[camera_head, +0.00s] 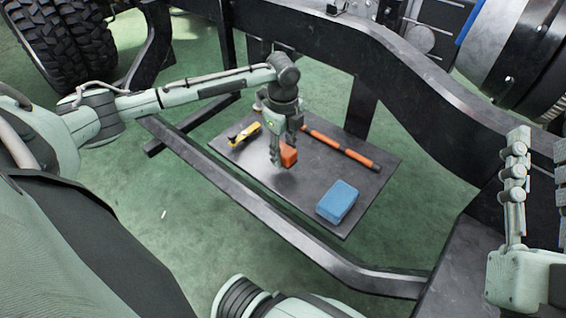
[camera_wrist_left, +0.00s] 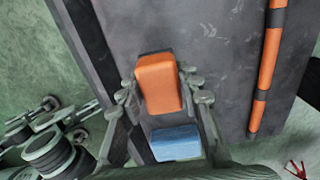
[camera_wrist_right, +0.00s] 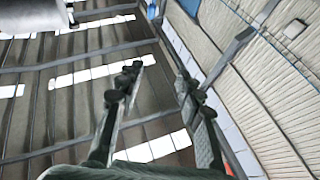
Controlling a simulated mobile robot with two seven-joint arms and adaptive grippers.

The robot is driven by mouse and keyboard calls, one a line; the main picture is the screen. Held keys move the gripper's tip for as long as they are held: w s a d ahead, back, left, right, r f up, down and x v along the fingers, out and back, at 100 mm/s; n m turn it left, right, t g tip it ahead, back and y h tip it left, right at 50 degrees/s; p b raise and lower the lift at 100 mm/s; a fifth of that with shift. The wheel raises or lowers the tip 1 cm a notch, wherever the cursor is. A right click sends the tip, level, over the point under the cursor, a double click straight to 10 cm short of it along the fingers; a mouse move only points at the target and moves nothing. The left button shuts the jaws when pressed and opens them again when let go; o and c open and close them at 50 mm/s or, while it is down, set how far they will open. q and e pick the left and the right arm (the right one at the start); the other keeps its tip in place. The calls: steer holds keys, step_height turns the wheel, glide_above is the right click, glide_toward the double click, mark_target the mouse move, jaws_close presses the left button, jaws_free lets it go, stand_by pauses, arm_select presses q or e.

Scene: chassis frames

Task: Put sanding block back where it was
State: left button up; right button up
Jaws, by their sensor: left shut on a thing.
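My left gripper (camera_head: 286,152) is shut on an orange block (camera_head: 289,156), over the dark flat panel (camera_head: 300,200). In the left wrist view the orange block (camera_wrist_left: 158,84) sits between the fingers (camera_wrist_left: 160,88). I cannot tell whether it touches the panel. A blue block (camera_head: 338,201) lies on the panel's near right part; it also shows in the left wrist view (camera_wrist_left: 176,143). Which block is the sanding block is not marked. My right gripper (camera_wrist_right: 158,80) is open and empty, pointing up, away from the panel.
A yellow and black tool (camera_head: 244,134) lies on the panel's left part. An orange and black rod (camera_head: 340,148) lies along its far right side. Black chassis rails (camera_head: 290,236) run in front of and behind the panel. Tyres (camera_head: 62,45) stand at the far left.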

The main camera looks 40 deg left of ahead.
mark_target(283, 162)
arm_select(q)
step_height(283, 162, down, 3)
steer(key=shift+b, duration=0.4)
steer(key=shift+f, duration=0.45)
arm_select(e)
steer(key=shift+s+d+r+t, duration=0.2)
steer(key=shift+r+t, duration=0.25)
steer(key=shift+r, duration=0.05)
steer(key=shift+s+d+r+t, duration=0.2)
steer(key=shift+r+t, duration=0.25)
steer(key=shift+r, duration=0.05)
arm_select(q)
steer(key=o, duration=1.1)
arm_select(e)
steer(key=shift+f, duration=0.1)
steer(key=shift+f, duration=0.1)
